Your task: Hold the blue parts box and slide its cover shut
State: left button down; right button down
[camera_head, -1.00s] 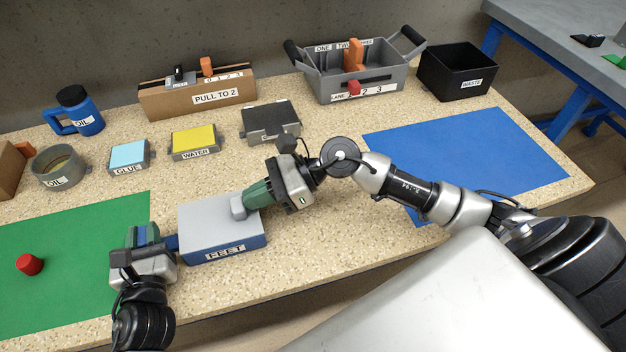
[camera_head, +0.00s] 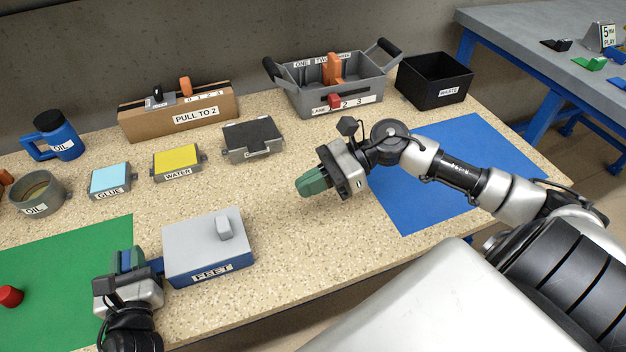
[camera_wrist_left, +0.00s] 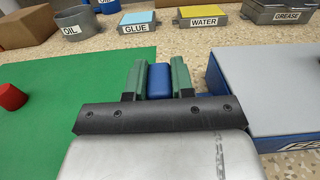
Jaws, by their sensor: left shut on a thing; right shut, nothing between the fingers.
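The blue parts box (camera_head: 215,273) labelled FEET sits on the table right of the green mat. Its grey cover (camera_head: 190,247) lies over the whole top, with a raised grey knob near its right end. My left gripper (camera_head: 127,262) is shut on the blue handle at the box's left side. In the left wrist view the blue handle (camera_wrist_left: 159,80) sits between the green fingers, and part of the grey cover (camera_wrist_left: 270,80) shows at the right. My right gripper (camera_head: 308,184) is shut and empty above the table, apart from the box on its right.
Behind stand a glue box (camera_head: 110,181), a yellow water box (camera_head: 178,161), a dark-topped box (camera_head: 252,139), a blue oil jug (camera_head: 56,137) and a cardboard box (camera_head: 180,115). A red piece (camera_head: 10,296) lies on the green mat (camera_head: 75,260). The blue mat (camera_head: 470,150) is clear.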

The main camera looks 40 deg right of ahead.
dwell(0.3)
pick_arm(q)
jog(key=c, duration=0.9)
grip_release()
jog(key=v, duration=1.2)
